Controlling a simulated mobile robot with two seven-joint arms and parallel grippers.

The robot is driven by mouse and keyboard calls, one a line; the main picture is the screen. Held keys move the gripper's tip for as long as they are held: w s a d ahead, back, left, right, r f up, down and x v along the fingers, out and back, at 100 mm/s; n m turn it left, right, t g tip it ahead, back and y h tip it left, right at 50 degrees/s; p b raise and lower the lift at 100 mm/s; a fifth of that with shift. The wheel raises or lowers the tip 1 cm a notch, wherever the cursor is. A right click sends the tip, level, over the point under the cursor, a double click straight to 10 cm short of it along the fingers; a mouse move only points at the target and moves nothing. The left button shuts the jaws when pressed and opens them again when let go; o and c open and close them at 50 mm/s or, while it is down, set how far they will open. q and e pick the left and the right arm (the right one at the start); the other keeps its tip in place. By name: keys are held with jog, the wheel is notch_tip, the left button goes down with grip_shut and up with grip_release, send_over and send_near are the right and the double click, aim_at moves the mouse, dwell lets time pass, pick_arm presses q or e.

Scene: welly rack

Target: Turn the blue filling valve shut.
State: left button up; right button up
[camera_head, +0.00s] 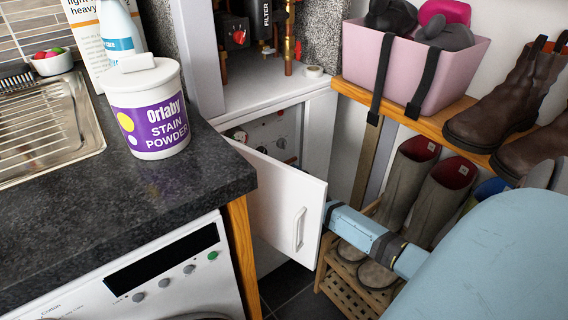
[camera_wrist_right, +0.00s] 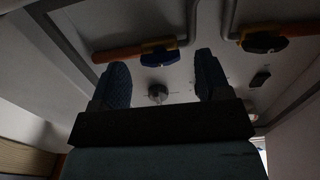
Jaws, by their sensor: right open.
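In the head view my right arm reaches behind the white cupboard door (camera_head: 267,192), which hides the gripper. My left gripper is not in view.
The door stands partly open before the low cupboard, whose back panel (camera_head: 272,137) shows small fittings. A wooden rack (camera_head: 330,275) with wellies (camera_head: 410,185) stands close right of the door. The dark worktop (camera_head: 150,205) is at left, with a stain powder tub (camera_head: 150,115).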

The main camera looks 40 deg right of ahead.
jog(key=shift+w, duration=0.55)
jog(key=c, duration=0.9)
